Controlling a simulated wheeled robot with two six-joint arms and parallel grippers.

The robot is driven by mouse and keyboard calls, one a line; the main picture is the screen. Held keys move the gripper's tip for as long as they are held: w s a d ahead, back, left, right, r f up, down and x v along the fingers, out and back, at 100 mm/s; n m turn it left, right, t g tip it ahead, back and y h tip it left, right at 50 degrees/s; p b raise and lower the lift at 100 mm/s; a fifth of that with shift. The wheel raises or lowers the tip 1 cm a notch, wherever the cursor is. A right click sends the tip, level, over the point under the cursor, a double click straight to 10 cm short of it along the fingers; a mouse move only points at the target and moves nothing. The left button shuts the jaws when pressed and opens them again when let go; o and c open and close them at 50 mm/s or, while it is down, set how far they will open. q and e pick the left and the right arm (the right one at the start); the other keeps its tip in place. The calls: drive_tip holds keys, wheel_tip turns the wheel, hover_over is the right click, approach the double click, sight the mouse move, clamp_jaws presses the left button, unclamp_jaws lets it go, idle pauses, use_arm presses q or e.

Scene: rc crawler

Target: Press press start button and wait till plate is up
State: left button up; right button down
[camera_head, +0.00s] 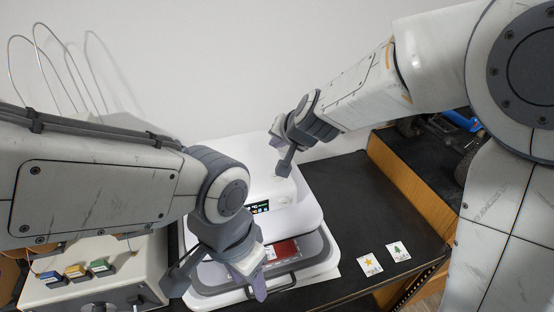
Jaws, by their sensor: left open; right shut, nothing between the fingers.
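The white press (310,215) stands on the black table, with a small lit display (259,207) on its front. Below the display lies a grey plate (315,250) with a red piece (284,249) on it. I cannot make out the start button for certain. My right gripper (284,167) is shut and empty, its tips pointing down at the top of the press; I cannot tell whether they touch it. My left gripper (215,284) is open in front of the press, its fingers spread over the press's front left and partly hiding the plate.
A beige box (70,292) with blue, yellow and green tabs stands at the left, partly behind my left arm. Two cards, a star (370,262) and a tree (398,250), lie right of the press. A wooden-sided dark bin (400,180) stands at the right. The black tabletop (350,200) between is clear.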

sight(278, 179)
drive_tip(key=shift+w+d+r, duration=0.1)
drive_tip(key=shift+w+d, duration=0.05)
drive_tip(key=shift+w, duration=0.15)
wheel_tip(278, 179, down, 9)
drive_tip(key=b, duration=0.9)
drive_tip(key=shift+r, duration=0.1)
idle(1.6)
drive_tip(key=shift+f+b, duration=0.35)
drive_tip(key=shift+f, duration=0.05)
